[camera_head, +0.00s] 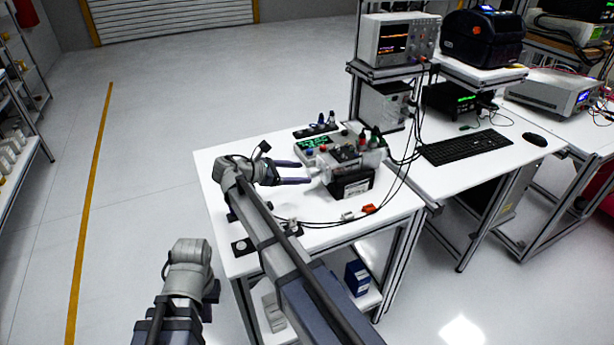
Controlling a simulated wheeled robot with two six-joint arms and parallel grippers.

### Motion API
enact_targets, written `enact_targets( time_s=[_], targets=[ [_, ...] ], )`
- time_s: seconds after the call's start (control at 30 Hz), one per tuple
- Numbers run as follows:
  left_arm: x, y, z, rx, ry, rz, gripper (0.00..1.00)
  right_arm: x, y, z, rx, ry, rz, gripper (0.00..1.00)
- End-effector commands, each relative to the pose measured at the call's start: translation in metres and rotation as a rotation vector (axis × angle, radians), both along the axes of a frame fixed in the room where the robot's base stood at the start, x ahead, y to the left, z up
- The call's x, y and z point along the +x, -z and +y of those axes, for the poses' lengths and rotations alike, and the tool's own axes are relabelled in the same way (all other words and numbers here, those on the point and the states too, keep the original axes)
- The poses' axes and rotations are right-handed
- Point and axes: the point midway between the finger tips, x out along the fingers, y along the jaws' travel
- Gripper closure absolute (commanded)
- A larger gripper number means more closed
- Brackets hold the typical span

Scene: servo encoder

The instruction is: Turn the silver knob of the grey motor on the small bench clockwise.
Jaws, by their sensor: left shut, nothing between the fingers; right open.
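The grey motor (326,160) sits on the small white bench (228,183), beside a black block. A small pale spot at its left end, facing my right gripper, looks like the silver knob (315,172), but it is too small to make out clearly. My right gripper (304,173) reaches over the bench from the left. Its two purple fingers are apart and point at the knob end, with nothing seen between them. I cannot tell whether they touch the knob. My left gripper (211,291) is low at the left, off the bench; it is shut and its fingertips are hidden.
A workbench with an oscilloscope (397,40) and keyboard (464,147) adjoins at right. The floor to the left is clear.

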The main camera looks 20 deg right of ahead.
Motion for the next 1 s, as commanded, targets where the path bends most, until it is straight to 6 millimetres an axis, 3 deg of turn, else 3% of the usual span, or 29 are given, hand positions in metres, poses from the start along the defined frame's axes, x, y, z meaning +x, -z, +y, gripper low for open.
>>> enact_targets(
  time_s=[0.23,0.6,1.0],
  targets=[
    [0.000,0.012,0.000,0.000,0.000,0.000,1.00,0.002,0.012,-0.026,0.000,0.000,-0.002,0.28],
    [0.000,0.012,0.000,0.000,0.000,0.000,1.00,0.003,0.012,-0.031,0.000,0.000,-0.002,0.28],
    [0.000,0.012,0.000,0.000,0.000,0.000,1.00,0.003,0.012,-0.031,0.000,0.000,-0.002,0.72]
  ],
)
